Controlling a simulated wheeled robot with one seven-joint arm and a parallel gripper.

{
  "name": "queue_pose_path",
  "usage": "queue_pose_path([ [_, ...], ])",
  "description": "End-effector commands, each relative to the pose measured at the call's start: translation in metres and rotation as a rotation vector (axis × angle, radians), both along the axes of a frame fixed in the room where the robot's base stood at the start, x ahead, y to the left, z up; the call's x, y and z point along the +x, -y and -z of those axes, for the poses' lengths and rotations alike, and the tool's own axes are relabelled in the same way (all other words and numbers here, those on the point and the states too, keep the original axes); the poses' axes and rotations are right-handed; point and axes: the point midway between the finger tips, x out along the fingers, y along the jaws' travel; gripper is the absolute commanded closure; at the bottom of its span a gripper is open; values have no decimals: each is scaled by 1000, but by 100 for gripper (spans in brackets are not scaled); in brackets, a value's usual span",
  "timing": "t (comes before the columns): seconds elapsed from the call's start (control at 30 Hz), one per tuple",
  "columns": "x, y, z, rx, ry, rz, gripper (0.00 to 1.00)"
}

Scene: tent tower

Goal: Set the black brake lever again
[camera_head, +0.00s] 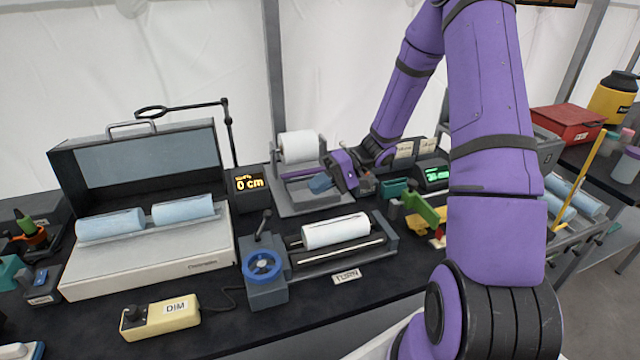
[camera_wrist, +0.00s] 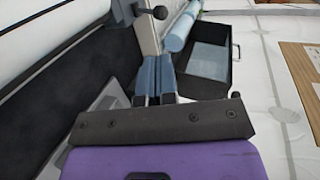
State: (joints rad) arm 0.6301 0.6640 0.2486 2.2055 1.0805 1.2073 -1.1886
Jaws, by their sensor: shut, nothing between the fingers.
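A black lever with a ball knob (camera_head: 262,225) stands up beside the blue-wheeled winder, tilted to the right at its top. In the wrist view, a black rod with a round knob (camera_wrist: 160,12) shows at the top, beyond my fingertips; I cannot tell if it is the same lever. My gripper (camera_head: 320,183) is shut and empty, its blue fingertips pointing left at the front of the grey roll stand (camera_head: 310,208). It also shows in the wrist view (camera_wrist: 157,65). My gripper and wrist hide part of the stand.
The winder (camera_head: 265,275) holds a white roll (camera_head: 336,231), with a TURN label (camera_head: 346,277) in front. An open case (camera_head: 150,265) with blue rolls stands at left. A display (camera_head: 250,183) reads 0 cm. A DIM box (camera_head: 160,318) lies in front.

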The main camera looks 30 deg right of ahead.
Motion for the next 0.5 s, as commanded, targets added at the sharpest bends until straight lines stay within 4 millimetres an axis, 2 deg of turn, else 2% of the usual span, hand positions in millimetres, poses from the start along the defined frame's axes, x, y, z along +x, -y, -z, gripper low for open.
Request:
queue_pose_path([
  [0.03,0,-10,3,1,-2,-3,100],
  [0.3,4,-57,20,0,-2,-3,100],
  [0.5,6,-84,30,1,-2,-2,100],
])
